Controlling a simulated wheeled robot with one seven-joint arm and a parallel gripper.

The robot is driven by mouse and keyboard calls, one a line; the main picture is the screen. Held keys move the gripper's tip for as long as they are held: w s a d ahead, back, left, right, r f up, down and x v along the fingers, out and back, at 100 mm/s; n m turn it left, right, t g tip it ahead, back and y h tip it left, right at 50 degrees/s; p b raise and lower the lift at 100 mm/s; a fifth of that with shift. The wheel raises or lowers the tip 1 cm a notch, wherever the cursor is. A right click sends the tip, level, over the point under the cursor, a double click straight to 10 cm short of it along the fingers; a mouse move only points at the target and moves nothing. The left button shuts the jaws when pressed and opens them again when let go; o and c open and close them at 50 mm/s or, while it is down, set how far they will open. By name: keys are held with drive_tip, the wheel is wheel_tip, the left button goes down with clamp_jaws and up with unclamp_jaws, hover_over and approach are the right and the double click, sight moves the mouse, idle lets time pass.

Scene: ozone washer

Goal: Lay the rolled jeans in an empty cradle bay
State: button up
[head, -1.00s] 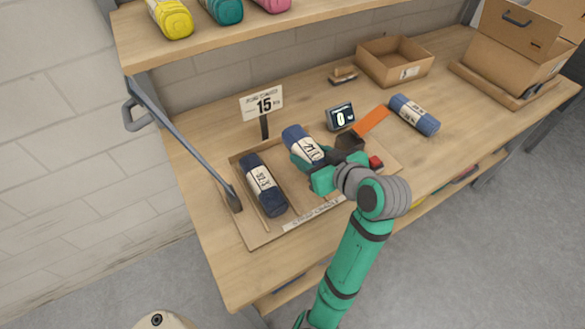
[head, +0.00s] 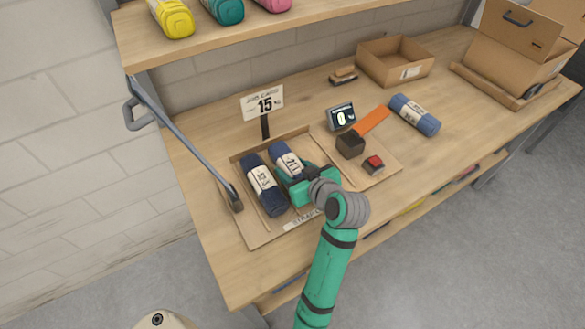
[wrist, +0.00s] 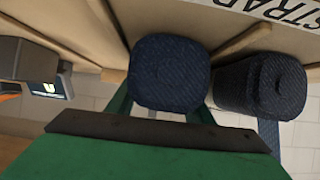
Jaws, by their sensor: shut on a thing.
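My gripper (head: 293,182) is shut on a dark blue roll of jeans with a white label band (head: 288,160). The held roll is over or in the cradle bay just right of another roll; I cannot tell whether it touches the bay floor. The cradle (head: 247,229) is a shallow wooden tray with dividers and a strap label on its front. Its left bay holds the other dark rolled jeans (head: 263,186). In the wrist view, the held roll (wrist: 168,72) shows end-on between my green fingers, beside the other roll (wrist: 260,86).
A lone blue roll (head: 414,114) lies on the bench to the right. A sign reading 15 (head: 263,103) stands behind the cradle. A small display (head: 340,117), dark block (head: 350,145) and red button (head: 373,164) are at right. A grey lever (head: 190,150) slants along the left.

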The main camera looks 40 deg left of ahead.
drive_tip(key=o, duration=1.3)
drive_tip(key=shift+f, duration=0.15)
drive_tip(key=shift+d+r, duration=0.25)
drive_tip(key=shift+r, duration=0.05)
drive_tip(key=v, duration=1)
drive_tip(key=shift+d, duration=0.1)
drive_tip(key=shift+s+d+r, duration=0.3)
drive_tip(key=shift+s+d, duration=0.05)
drive_tip(key=shift+d, duration=0.15)
